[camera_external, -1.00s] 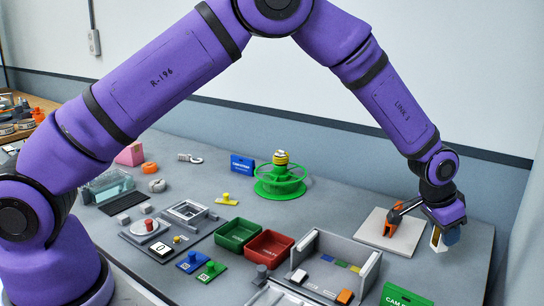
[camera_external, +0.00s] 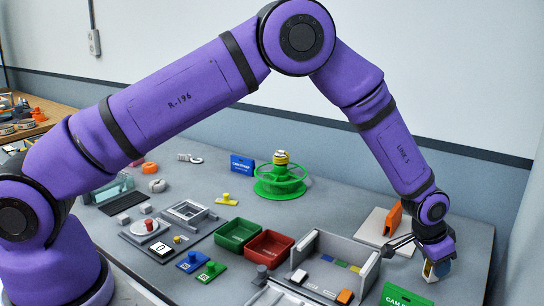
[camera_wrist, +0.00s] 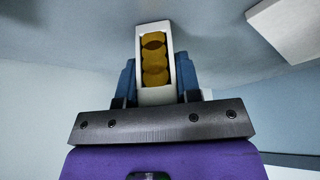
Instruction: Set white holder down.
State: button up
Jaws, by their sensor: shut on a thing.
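The white holder (camera_wrist: 141,97) is a narrow white frame with a row of yellow-brown round pieces inside. In the wrist view it stands between the blue fingers of my gripper (camera_wrist: 155,80), which is shut on it. In the external view the holder (camera_external: 428,271) hangs below my gripper (camera_external: 437,268), over the right part of the grey table (camera_external: 462,238). It is partly covered by the fingers. It looks close above the table top, but I cannot tell whether it touches.
A pale square board (camera_external: 372,226) with an orange block (camera_external: 393,219) lies behind my gripper. A grey open-walled tray (camera_external: 330,245) is to its left, and a green card (camera_external: 402,297) is in front. The table's right end is bare.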

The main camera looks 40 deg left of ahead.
jog(key=o, duration=1)
jog(key=v, duration=1.2)
jog(key=a+r+n, duration=0.2)
jog(key=a+r, duration=1.2)
jog(key=r, duration=0.2)
jog(key=s+a+r+n+t+y, duration=0.1)
jog(key=s+a+r, duration=0.2)
jog(key=a+r, duration=0.4)
jog(key=s+a+r+n, duration=0.1)
jog(key=s+a+r, duration=0.3)
jog(key=a, duration=0.5)
jog(key=s+a+r+n+t+y, duration=0.1)
jog(key=s+a+r+n, duration=0.3)
jog(key=s+a, duration=0.75)
jog(key=shift+n+y, duration=0.5)
jog(key=shift+y, duration=0.1)
jog(key=s+a, duration=0.2)
jog(key=s, duration=0.3)
jog(key=s+a, duration=0.2)
jog(key=s, duration=0.3)
jog(key=s+a, duration=0.2)
jog(key=s, duration=0.2)
jog(key=shift+s+a+f, duration=0.1)
jog(key=shift+s+a, duration=0.1)
jog(key=shift+s, duration=0.2)
